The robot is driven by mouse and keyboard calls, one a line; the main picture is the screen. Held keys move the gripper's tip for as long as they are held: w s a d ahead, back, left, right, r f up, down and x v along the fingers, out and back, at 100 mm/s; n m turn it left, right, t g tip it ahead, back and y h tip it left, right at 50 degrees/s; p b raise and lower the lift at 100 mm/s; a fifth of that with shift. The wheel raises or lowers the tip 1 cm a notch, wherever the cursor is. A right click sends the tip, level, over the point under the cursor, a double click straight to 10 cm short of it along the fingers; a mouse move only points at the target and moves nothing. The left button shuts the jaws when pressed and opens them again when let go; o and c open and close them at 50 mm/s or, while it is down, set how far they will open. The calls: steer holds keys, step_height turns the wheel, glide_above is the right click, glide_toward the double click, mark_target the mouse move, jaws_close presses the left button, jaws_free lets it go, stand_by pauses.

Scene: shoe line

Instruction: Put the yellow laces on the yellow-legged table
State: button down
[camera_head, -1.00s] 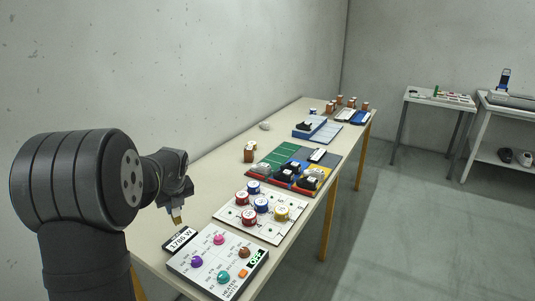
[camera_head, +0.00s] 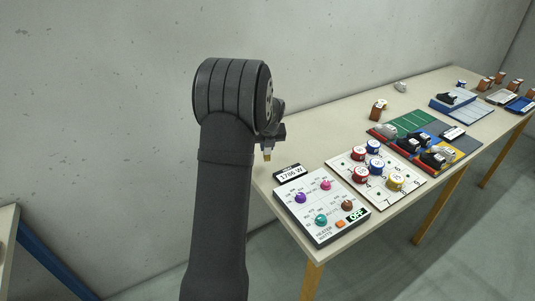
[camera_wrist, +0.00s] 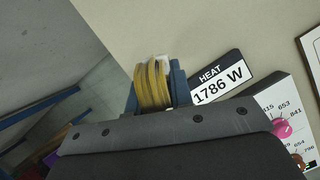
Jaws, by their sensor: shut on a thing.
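The yellow laces (camera_wrist: 152,86) are a coiled bundle with a small white tag, held between the jaws of my gripper (camera_wrist: 155,93) in the wrist view. In the head view my gripper (camera_head: 267,150) hangs in the air by the near left end of the long table, and a small yellow bit of the laces (camera_head: 267,157) shows below it. The long table (camera_head: 340,121) has a pale top and yellow-brown legs (camera_head: 312,282).
A heater panel (camera_head: 321,208) with knobs and a "1786 W" display (camera_head: 291,172) lies at the table's near end. Beyond it are a board with numbered spools (camera_head: 396,182) and shoe trays (camera_head: 412,123). Another table edge (camera_head: 8,222) with a blue beam shows at lower left.

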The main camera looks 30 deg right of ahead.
mark_target(267, 153)
steer(key=shift+f, duration=1.85)
steer(key=shift+f, duration=0.1)
steer(key=c, duration=1.3)
jaws_free()
steer(key=shift+f, duration=0.1)
steer(key=v, duration=1.2)
